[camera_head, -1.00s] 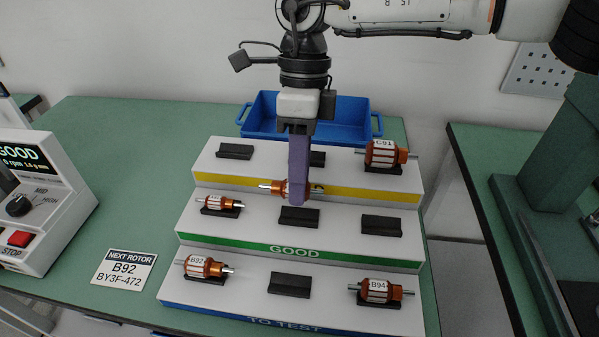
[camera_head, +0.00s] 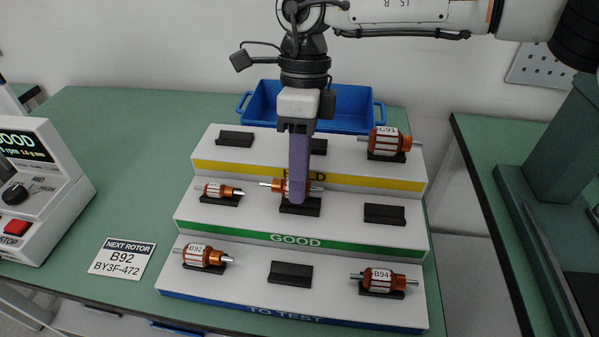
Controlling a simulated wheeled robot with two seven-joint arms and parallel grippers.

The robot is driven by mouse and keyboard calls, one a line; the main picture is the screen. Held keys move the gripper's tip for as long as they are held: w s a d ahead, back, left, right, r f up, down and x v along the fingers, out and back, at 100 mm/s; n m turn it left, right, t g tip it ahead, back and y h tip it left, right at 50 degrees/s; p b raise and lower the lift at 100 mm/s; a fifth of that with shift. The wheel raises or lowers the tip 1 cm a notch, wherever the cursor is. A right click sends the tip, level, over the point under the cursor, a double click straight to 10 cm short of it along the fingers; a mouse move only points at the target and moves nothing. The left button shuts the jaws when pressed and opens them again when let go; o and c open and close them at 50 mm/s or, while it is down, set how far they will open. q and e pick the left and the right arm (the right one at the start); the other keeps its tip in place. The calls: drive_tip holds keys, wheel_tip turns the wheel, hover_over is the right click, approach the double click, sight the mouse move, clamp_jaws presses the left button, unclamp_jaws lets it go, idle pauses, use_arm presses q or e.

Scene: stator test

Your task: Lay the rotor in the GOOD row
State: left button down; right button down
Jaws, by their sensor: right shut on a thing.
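My right gripper (camera_head: 299,200) comes down from above over the middle of the GOOD row (camera_head: 341,246), the middle step with the green strip. It is shut on a copper-and-white rotor (camera_head: 277,185), which shows on both sides of the purple finger. The rotor lies level at the middle black cradle (camera_head: 299,207); the finger hides whether it touches. Another rotor (camera_head: 219,192) lies in the row's left cradle. The right cradle (camera_head: 384,214) is empty. My left gripper is not in view.
Rotors B92 (camera_head: 203,256) and B94 (camera_head: 382,280) lie on the front TO TEST step, its middle cradle (camera_head: 291,273) empty. Rotor C91 (camera_head: 389,142) sits on the back yellow-striped step. A blue bin (camera_head: 350,108) stands behind. A test machine (camera_head: 62,190) stands left.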

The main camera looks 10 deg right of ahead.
drive_tip(key=shift+f+b, duration=0.5)
drive_tip(key=shift+f, duration=0.4)
drive_tip(key=shift+f, duration=0.25)
idle(0.4)
drive_tip(key=c, duration=1.3)
unclamp_jaws()
drive_tip(key=shift+f, duration=0.1)
drive_tip(key=v, duration=1)
drive_tip(key=shift+r, duration=0.25)
